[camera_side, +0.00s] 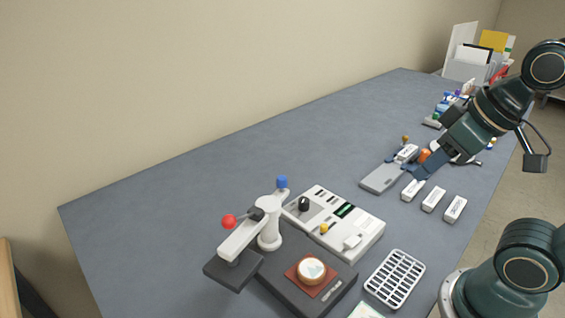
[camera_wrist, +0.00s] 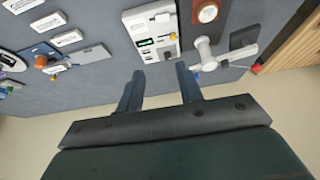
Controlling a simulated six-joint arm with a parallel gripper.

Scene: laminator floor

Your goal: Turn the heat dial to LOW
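The heat dial (camera_side: 304,204) is a round black knob on the far left part of a white control box (camera_side: 375,243). Its pointer and marks are too small to read. The box shows in the wrist view (camera_wrist: 131,16), ahead of my fingers, but I cannot make out the dial's setting there. My gripper (camera_side: 418,172) is off to the right of the box in the side view, apart from the dial. In the wrist view my gripper (camera_wrist: 160,71) has its two fingers wide apart with nothing between them.
A press with a white column (camera_side: 268,225) and red ball handle (camera_side: 228,221) stands beside the box. The box also carries a yellow knob (camera_side: 324,229) and green display (camera_side: 344,210). A white rack (camera_side: 394,278) and white blocks (camera_side: 433,199) lie nearby.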

